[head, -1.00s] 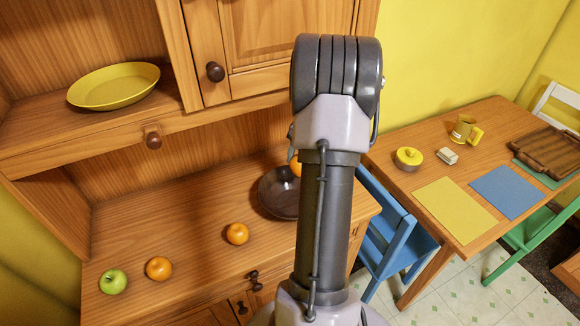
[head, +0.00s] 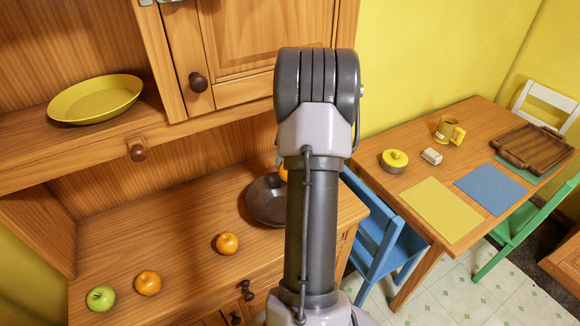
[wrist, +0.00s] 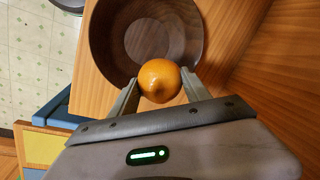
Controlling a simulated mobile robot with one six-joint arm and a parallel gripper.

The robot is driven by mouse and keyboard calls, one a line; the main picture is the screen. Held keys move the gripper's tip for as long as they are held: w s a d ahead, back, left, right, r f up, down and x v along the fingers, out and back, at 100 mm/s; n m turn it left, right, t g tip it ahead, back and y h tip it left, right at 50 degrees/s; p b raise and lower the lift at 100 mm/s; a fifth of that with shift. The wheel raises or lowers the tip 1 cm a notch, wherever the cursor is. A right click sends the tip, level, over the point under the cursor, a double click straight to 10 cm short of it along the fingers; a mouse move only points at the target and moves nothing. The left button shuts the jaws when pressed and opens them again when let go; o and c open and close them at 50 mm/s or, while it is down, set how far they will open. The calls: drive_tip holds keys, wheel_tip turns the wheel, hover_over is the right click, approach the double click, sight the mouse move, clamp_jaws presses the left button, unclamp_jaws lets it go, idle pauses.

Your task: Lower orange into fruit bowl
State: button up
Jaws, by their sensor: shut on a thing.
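My gripper (wrist: 159,79) is shut on an orange (wrist: 160,80), with one finger on each side of it. The fruit bowl (wrist: 112,45) is dark brown and round. In the wrist view the orange overlaps the bowl's near part, and the visible inside of the bowl looks empty. In the head view the bowl (head: 264,206) stands on the wooden sideboard, partly hidden by my arm. A sliver of the held orange (head: 282,174) shows at the bowl's far side. The gap between orange and bowl cannot be told.
Two loose oranges (head: 227,243) (head: 148,283) and a green apple (head: 101,298) lie on the sideboard (head: 185,220) left of the bowl. A yellow plate (head: 95,101) sits on the shelf above. A blue chair (head: 385,245) and a laid table (head: 410,180) stand to the right.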

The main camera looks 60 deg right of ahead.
drive_tip(key=shift+s+b+x, duration=0.2)
drive_tip(key=shift+b+x, duration=0.45)
drive_tip(key=shift+x, duration=0.3)
drive_tip(key=shift+s+b+x, duration=0.2)
drive_tip(key=shift+b+x, duration=0.45)
drive_tip(key=shift+x, duration=0.3)
drive_tip(key=shift+s+b+x, duration=0.2)
drive_tip(key=shift+b+x, duration=0.45)
drive_tip(key=shift+x, duration=0.35)
drive_tip(key=shift+s+b+x, duration=0.25)
drive_tip(key=shift+b+x, duration=0.6)
drive_tip(key=shift+x, duration=0.3)
drive_tip(key=shift+s+b+x, duration=0.2)
drive_tip(key=shift+b+x, duration=0.6)
drive_tip(key=shift+x, duration=0.3)
drive_tip(key=o, duration=1.6)
drive_tip(key=shift+f, duration=0.1)
